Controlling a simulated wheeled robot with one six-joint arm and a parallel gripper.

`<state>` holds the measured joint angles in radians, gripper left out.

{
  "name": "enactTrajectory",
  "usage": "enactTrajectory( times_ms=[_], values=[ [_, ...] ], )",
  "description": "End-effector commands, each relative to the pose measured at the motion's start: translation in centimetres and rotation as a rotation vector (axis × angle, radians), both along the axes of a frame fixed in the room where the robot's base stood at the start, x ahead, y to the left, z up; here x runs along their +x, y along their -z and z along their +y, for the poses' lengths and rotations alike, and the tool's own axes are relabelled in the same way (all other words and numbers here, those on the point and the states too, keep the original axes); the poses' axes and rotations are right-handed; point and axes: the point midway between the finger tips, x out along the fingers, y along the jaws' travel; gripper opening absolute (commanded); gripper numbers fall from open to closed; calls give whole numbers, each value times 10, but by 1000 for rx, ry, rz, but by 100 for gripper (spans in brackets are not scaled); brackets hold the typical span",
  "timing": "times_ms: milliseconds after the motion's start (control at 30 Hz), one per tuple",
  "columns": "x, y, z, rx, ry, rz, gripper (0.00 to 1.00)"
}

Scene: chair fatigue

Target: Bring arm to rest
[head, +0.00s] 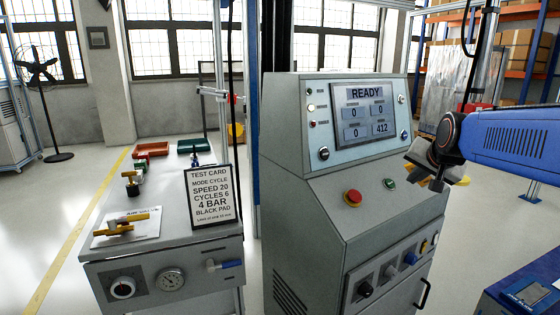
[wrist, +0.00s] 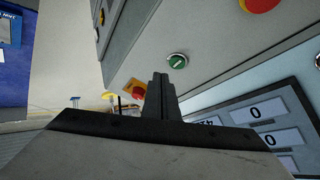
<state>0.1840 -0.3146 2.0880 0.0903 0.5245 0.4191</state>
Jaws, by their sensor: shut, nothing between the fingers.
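My gripper (head: 437,184) is at the right side of the grey control console (head: 300,160), in front of its sloped panel as the head view shows it. In the wrist view the dark fingers (wrist: 160,88) are together with nothing between them. They are near the panel and appear apart from it. My blue arm (head: 510,135) reaches in from the right edge. The gripper hides part of the panel's right end, where a yellow piece shows behind it.
The console has a screen (head: 366,112) reading READY, a red button (head: 352,197) and a green button (head: 388,184). A test bench (head: 165,252) with a test card (head: 212,195) stands left. Open floor (head: 490,240) lies right of the console. A blue unit (head: 525,290) is at lower right.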

Motion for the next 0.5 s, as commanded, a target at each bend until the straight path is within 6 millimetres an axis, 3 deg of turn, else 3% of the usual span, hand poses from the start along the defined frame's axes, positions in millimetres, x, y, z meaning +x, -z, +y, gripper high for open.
enactTrajectory(
  times_ms=[33,200,500],
  values=[
    [-23,8,12,-20,-36,27,0],
    [-97,45,43,-94,-164,138,0],
    [-228,119,78,-216,-396,321,0]
  ],
)
